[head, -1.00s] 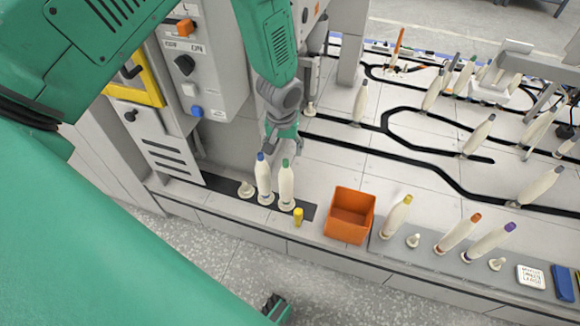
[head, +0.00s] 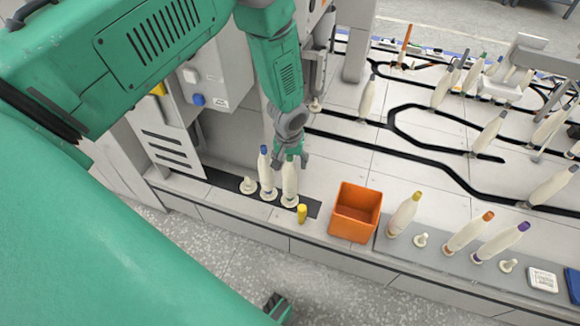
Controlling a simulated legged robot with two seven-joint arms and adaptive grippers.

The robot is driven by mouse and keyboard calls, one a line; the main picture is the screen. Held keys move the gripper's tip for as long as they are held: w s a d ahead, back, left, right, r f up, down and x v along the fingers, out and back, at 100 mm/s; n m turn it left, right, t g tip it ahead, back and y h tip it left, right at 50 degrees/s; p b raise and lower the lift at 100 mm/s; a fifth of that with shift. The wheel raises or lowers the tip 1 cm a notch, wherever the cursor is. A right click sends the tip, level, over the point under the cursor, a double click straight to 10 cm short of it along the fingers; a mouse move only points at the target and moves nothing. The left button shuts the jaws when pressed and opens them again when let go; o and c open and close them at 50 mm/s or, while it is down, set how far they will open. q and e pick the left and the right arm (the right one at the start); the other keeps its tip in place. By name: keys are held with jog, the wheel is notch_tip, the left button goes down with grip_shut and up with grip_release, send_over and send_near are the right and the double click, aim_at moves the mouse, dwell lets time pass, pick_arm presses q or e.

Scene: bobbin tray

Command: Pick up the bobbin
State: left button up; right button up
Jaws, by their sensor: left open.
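Two cream bobbins stand upright side by side on the dark strip of the left ledge: a blue-tipped bobbin (head: 266,177) and a green-tipped bobbin (head: 290,181). My left gripper (head: 291,158) is open and points down at the top of the green-tipped bobbin. Its fingers show on either side of that tip and partly hide it. I cannot tell whether they touch it. The blue-tipped bobbin is just left of the gripper. My right gripper is not in view.
An empty peg (head: 248,186) stands left of the bobbins, and a small yellow cylinder (head: 302,213) in front. An orange bin (head: 341,224) is to the right. More bobbins stand on a grey tray (head: 450,258) further right. A control cabinet (head: 215,88) is close behind at left.

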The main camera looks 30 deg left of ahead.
pick_arm(q)
grip_shut()
jog(key=shift+r, duration=0.15)
